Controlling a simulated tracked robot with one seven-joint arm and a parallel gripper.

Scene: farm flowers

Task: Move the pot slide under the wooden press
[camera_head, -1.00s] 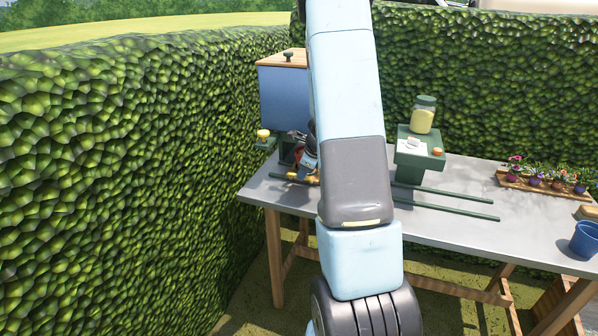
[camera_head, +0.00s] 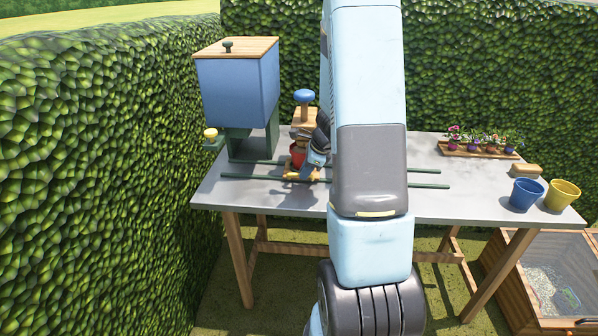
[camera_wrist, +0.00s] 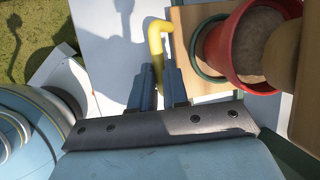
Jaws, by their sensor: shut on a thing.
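The pot slide (camera_wrist: 184,35) is a wooden board on two green rails (camera_head: 385,184). It carries a red pot (camera_head: 297,153) filled with soil (camera_wrist: 262,45) in the wrist view. My gripper (camera_wrist: 158,85) is shut on the slide's bent yellow handle (camera_wrist: 156,40). The wooden press (camera_head: 304,116), with a blue knob on top, stands just above the pot in the head view. In the wrist view a rounded wooden part (camera_wrist: 287,50) overlaps the pot's right side. My arm hides part of the press and rails.
A blue hopper (camera_head: 238,92) with a wooden lid stands left of the press. A tray of potted flowers (camera_head: 480,148), a blue pot (camera_head: 524,194) and a yellow pot (camera_head: 561,195) are on the table's right. The rails' right end is clear.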

